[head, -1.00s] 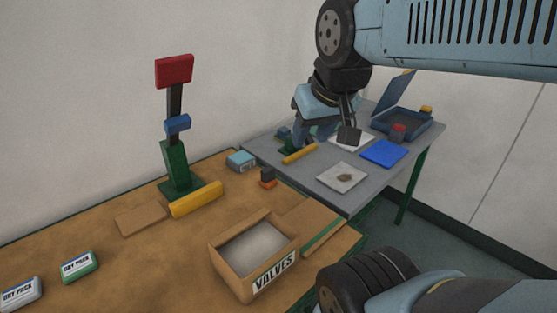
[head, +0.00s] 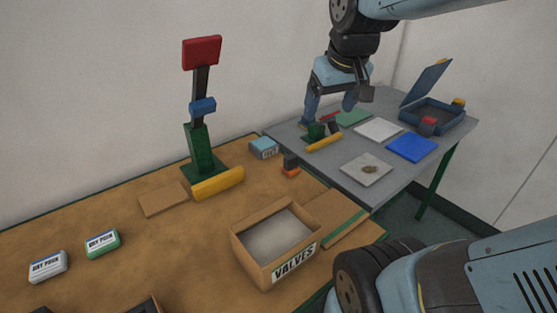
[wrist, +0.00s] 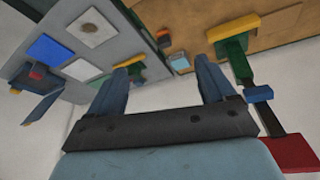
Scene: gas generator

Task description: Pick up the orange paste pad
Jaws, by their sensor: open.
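A small orange piece with a dark block on it (head: 291,170) lies near the right end of the brown bench, beside the grey table; it also shows in the wrist view (wrist: 163,38). It is the most clearly orange thing, but I cannot tell for sure that it is the paste pad. My gripper (head: 330,108) is open and empty, in the air over the back left of the grey table. In the wrist view its two fingers (wrist: 162,68) are wide apart with nothing between them. It is apart from the orange piece.
A light blue box (head: 263,148) stands behind the orange piece. A yellow bar and green block (head: 324,142) are below my gripper. The grey table (head: 345,188) holds flat pads and an open blue case (head: 433,112). A carton (head: 305,263) and a tall green-based stand (head: 199,150) are on the bench.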

